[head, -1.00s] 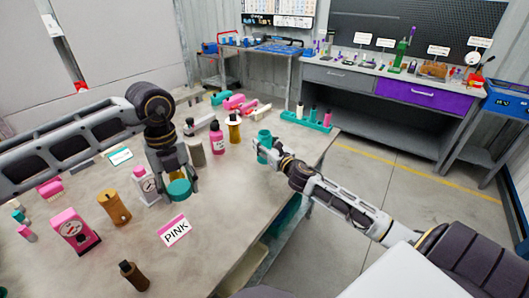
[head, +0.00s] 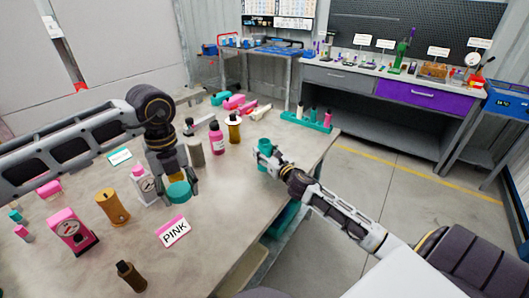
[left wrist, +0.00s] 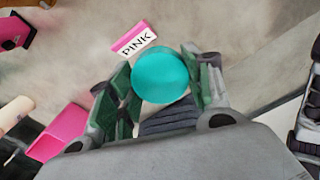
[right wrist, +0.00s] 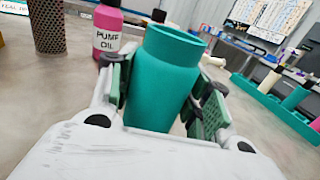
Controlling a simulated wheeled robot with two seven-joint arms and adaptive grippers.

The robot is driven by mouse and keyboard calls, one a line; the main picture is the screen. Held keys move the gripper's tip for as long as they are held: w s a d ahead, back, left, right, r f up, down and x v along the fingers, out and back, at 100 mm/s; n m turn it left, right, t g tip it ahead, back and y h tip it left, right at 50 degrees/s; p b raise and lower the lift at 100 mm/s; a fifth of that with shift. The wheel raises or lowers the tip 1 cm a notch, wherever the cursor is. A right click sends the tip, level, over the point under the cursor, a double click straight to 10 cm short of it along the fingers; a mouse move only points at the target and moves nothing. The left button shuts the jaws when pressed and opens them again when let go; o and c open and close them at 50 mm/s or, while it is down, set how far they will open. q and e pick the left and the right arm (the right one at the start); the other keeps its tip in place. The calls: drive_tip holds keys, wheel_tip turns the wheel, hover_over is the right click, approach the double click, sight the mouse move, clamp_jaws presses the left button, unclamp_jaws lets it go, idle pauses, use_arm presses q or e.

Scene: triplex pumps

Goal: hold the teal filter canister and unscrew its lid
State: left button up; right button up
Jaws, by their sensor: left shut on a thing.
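The teal filter canister (head: 264,146) is near the table's right edge, upright or nearly so, with its round mouth uncovered. In the right wrist view the canister (right wrist: 162,85) stands between the finger pads of my right gripper (right wrist: 165,95), which is closed around it. The teal lid (head: 178,192) is apart from the canister, over the table left of it. My left gripper (head: 179,188) is shut on the lid and points down. In the left wrist view the round lid (left wrist: 160,75) sits between the fingertips; its underside is hidden.
A PINK sign (head: 174,232) lies in front of the lid. A pink bottle (head: 217,140), a grey cylinder (head: 196,153) and a gold-brown canister (head: 113,207) stand nearby. A teal rack (head: 308,122) is at the far right corner. The table between the grippers is clear.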

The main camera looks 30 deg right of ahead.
drive_tip(key=o, duration=0.3)
drive_tip(key=shift+o, duration=0.2)
drive_tip(key=shift+r, duration=0.15)
drive_tip(key=shift+s, duration=6)
